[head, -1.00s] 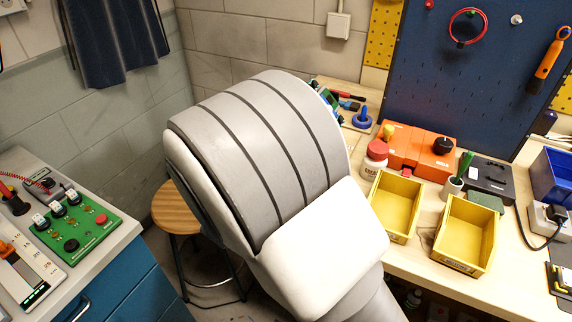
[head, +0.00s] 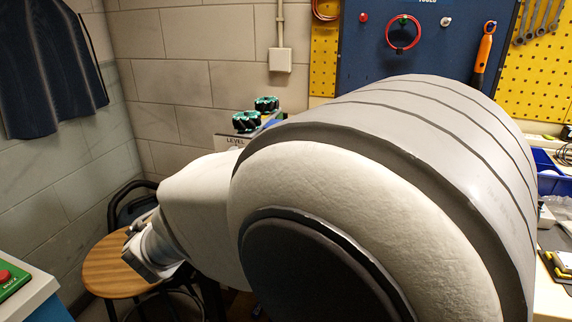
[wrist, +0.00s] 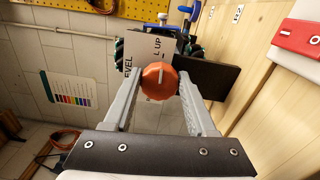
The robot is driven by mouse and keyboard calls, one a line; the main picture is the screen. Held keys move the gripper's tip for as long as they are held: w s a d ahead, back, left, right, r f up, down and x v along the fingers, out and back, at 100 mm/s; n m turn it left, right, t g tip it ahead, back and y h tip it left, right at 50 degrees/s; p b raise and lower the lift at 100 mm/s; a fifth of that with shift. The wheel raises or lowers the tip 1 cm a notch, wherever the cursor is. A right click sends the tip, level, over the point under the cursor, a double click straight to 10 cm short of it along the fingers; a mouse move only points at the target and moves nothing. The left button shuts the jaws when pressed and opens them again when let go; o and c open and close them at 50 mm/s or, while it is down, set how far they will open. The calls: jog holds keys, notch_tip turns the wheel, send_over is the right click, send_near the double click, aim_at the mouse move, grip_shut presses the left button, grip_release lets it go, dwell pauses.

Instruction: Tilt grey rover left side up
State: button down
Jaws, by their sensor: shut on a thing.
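In the wrist view my gripper (wrist: 158,92) is shut on an orange round knob (wrist: 158,77) with a pale pointer line. Behind the knob is a pale panel (wrist: 140,52) with partly hidden lettering, "LEVEL" and "L UP". A dark plate (wrist: 215,78) extends to its right. Green-and-black rover wheels (wrist: 118,50) show at the panel's sides. In the head view two such wheels (head: 245,121) stand above a panel edge reading "LEVEL" (head: 229,141). My arm hides the rest, so the rover's grey body and exact tilt cannot be told.
A round wooden stool (head: 107,270) stands at lower left, beside my arm. The blue pegboard (head: 420,45) is behind the bench. A blue bin (head: 550,182) is at the right. Wooden bench wood (wrist: 262,75) runs close on the wrist view's right.

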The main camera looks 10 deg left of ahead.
jog(key=shift+b, duration=0.3)
dwell(0.4)
jog(key=shift+c, duration=1.2)
grip_release()
jog(key=shift+s, duration=0.1)
jog(key=s+a+p, duration=0.1)
jog(key=s+p, duration=0.1)
jog(key=s, duration=1.5)
jog(key=shift+a, duration=0.15)
jog(key=shift+m, duration=0.3)
